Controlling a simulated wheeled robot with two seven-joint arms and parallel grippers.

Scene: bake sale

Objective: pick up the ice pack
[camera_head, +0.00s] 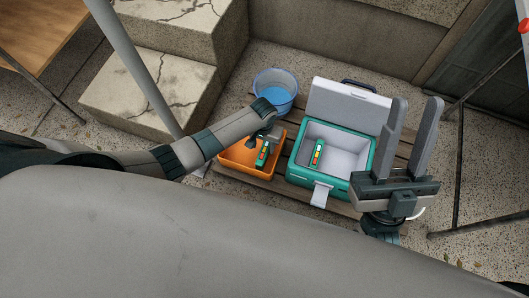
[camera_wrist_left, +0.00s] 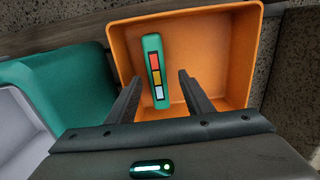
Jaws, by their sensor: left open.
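A green ice pack (camera_wrist_left: 148,44) with red, yellow and white rectangles is in an orange bin (camera_wrist_left: 218,28). In the head view this pack (camera_head: 262,156) is partly hidden by my left gripper (camera_head: 264,138). My left gripper also shows in the left wrist view (camera_wrist_left: 159,76), open, with its fingers on either side of the pack and a visible gap on each side. A similar green pack (camera_head: 318,153) stands inside the open cooler. My right gripper (camera_head: 416,102) is open and empty, pointing up in front of the cooler's right side.
The green cooler (camera_head: 300,179) stands right of the orange bin, its white lid (camera_head: 345,104) raised. A blue bucket (camera_head: 288,79) stands behind the bin. Stone steps (camera_head: 150,97) are at the left, and a thin pole (camera_head: 130,60) crosses near my left arm.

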